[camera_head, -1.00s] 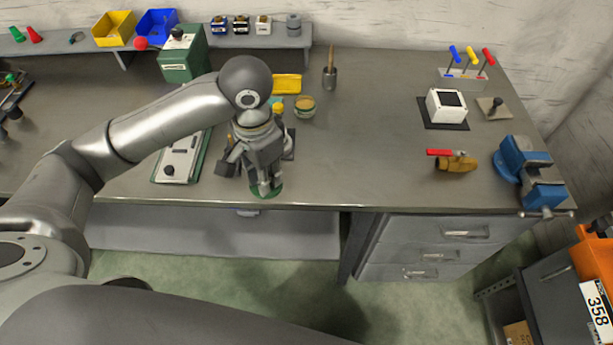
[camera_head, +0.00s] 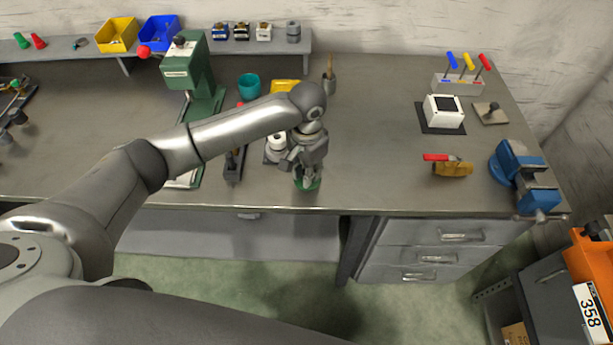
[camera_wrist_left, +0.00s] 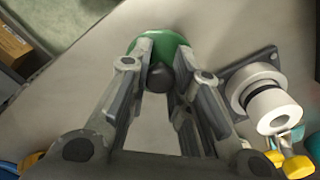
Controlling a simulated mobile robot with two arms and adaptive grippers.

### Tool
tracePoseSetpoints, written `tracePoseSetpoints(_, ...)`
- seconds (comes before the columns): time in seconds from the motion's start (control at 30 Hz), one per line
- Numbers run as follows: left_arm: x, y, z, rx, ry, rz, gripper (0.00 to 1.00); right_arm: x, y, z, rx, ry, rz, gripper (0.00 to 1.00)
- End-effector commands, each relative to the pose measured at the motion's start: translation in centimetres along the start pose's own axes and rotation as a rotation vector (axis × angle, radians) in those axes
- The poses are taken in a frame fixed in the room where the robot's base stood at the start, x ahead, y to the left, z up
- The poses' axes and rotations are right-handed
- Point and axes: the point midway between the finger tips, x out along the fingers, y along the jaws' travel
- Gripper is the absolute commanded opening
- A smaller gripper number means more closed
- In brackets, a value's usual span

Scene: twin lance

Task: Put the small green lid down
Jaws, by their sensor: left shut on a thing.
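The small green lid (camera_head: 307,184) is at the tips of my left gripper (camera_head: 304,172), over the front part of the bench. In the left wrist view the lid (camera_wrist_left: 172,40) is a green disc with a dark round knob (camera_wrist_left: 160,78). The fingers of my left gripper (camera_wrist_left: 162,68) are shut on that knob, one on each side. The fingers hide part of the lid. I cannot tell whether the lid touches the bench top (camera_head: 380,180). My right gripper is not in view.
A white cylinder on a dark square base (camera_wrist_left: 268,100) stands close beside the gripper. A green press (camera_head: 188,72) and teal cup (camera_head: 249,84) stand behind the arm. A red-handled brass valve (camera_head: 452,168) and blue vise (camera_head: 520,175) are at right. Bench between is clear.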

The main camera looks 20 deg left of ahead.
Motion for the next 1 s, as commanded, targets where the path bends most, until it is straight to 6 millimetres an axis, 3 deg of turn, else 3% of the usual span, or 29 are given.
tracePoseSetpoints(0.17, 2.6, 0.0, 0.2, -0.001, -0.003, 0.000, 0.00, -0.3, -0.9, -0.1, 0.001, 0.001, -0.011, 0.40)
tracePoseSetpoints(0.53, 3.1, 0.0, 0.1, 0.000, -0.002, 0.000, 0.00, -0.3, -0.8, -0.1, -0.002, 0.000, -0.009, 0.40)
tracePoseSetpoints(0.57, 3.1, 0.0, 0.1, 0.000, -0.001, 0.000, 0.22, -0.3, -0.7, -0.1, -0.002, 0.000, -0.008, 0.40)
tracePoseSetpoints(0.7, 3.1, 0.0, 0.1, 0.000, -0.001, 0.000, 0.40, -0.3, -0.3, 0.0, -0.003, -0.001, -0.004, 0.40)
tracePoseSetpoints(1.0, 3.1, 0.0, 0.1, 0.000, -0.001, 0.000, 0.41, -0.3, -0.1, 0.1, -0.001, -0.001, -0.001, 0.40)
